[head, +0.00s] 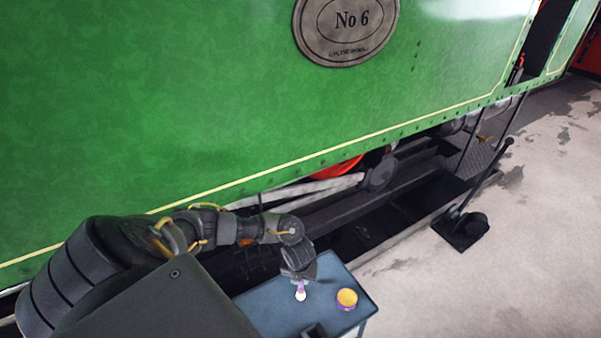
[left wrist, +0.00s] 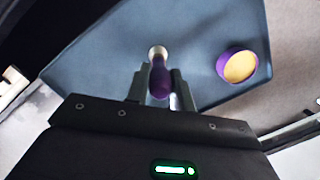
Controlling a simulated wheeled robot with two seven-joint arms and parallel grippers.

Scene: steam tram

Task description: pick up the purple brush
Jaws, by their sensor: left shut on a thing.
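The purple brush (left wrist: 159,80) has a rounded purple handle and a pale, roundish end. My left gripper (head: 300,277) is shut on it, with one finger on each side of the handle in the left wrist view. In the head view only the pale end of the brush (head: 301,293) shows below the fingers, over the blue-grey table top (head: 262,312). I cannot tell whether the brush touches the table. My right gripper is not in view.
A round purple thing with a yellow top (head: 347,298) stands on the table, right of my left gripper. A green tram side (head: 200,110) rises behind the table. A black lever on a base (head: 462,228) stands on the floor at right. Open floor lies right of the table.

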